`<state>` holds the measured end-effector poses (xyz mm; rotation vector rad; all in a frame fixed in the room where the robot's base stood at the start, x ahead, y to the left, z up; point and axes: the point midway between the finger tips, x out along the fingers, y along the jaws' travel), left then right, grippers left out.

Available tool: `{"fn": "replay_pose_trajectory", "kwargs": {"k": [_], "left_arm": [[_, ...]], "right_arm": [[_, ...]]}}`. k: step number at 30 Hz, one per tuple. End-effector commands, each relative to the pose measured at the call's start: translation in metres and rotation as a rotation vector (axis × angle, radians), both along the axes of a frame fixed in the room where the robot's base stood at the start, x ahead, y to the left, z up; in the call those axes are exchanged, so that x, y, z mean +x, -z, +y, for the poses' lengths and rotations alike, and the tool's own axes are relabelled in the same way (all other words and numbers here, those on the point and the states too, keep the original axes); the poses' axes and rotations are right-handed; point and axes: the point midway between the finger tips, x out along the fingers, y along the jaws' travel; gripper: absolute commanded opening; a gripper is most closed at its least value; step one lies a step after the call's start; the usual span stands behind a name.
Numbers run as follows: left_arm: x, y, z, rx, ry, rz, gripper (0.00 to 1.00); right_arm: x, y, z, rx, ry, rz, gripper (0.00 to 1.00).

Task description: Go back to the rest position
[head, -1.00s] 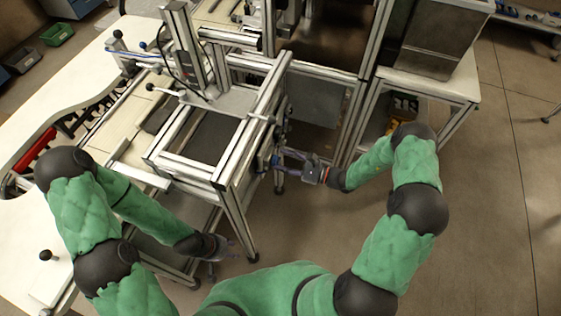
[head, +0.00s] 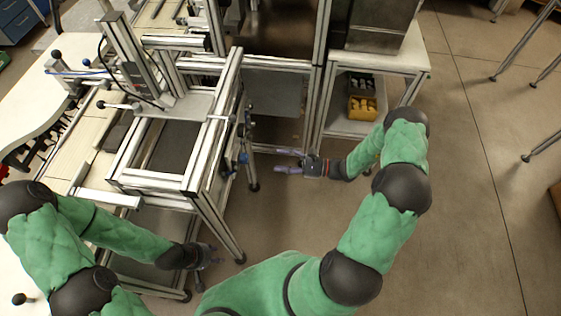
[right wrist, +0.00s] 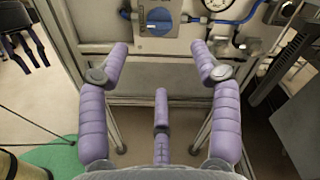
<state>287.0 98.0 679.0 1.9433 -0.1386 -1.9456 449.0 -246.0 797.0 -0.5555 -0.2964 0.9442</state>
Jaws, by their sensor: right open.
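My right gripper (head: 288,161) is open and empty in the head view, to the right of the metal frame workstation. In the right wrist view its purple fingers (right wrist: 160,75) are spread wide with nothing between them. They point toward a panel with a blue knob (right wrist: 159,20), which lies beyond the fingertips. My left gripper (head: 210,255) is low at the left, beside the lower frame of the workstation. It is small and dark there, and I cannot tell whether its fingers are open. No tape reel is clearly visible.
The aluminium-frame workstation (head: 118,182) stands in front and to the left. A white table (head: 45,98) lies further left. A stand (head: 421,66) at the back right has a yellow bin (head: 362,108) on its lower shelf. The floor (head: 470,200) on the right is open.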

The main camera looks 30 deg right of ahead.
Motion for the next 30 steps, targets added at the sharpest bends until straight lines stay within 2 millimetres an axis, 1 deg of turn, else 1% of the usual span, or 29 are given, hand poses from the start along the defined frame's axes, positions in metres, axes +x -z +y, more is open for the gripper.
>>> {"fn": "replay_pose_trajectory", "kwargs": {"k": [8,10,11,14,15,17,18,20,21,24,27,30], "left_arm": [[0.0,0.0,0.0,0.0,0.0,0.0,0.4],[0.0,0.0,0.0,0.0,0.0,0.0,0.4],[0.0,0.0,0.0,0.0,0.0,0.0,0.4],[0.0,0.0,0.0,0.0,0.0,0.0,0.4],[0.0,0.0,0.0,0.0,0.0,0.0,0.4],[0.0,0.0,0.0,0.0,0.0,0.0,0.4],[0.0,0.0,0.0,0.0,0.0,0.0,0.4],[0.0,0.0,0.0,0.0,0.0,0.0,0.4],[0.0,0.0,0.0,0.0,0.0,0.0,0.4],[0.0,0.0,0.0,0.0,0.0,0.0,0.4],[0.0,0.0,0.0,0.0,0.0,0.0,0.4],[0.0,0.0,0.0,0.0,0.0,0.0,0.4]], "right_arm": [[0.0,0.0,0.0,0.0,-0.001,0.0,0.64],[-0.001,0.002,0.004,-0.006,-0.012,0.009,0.64],[-0.003,0.003,0.008,-0.011,-0.025,0.017,0.64],[-0.016,0.016,0.032,-0.055,-0.11,0.074,0.64],[-0.025,0.024,0.047,-0.085,-0.166,0.109,0.64],[-0.044,0.038,0.07,-0.151,-0.266,0.167,0.64],[-0.06,0.048,0.085,-0.207,-0.34,0.205,0.64],[-0.085,0.064,0.102,-0.299,-0.446,0.251,0.64],[-0.101,0.073,0.111,-0.364,-0.513,0.274,0.64],[-0.137,0.094,0.124,-0.538,-0.665,0.299,0.64],[-0.165,0.111,0.126,-0.722,-0.79,0.281,0.64],[-0.182,0.123,0.124,-0.905,-0.886,0.218,0.64]]}}
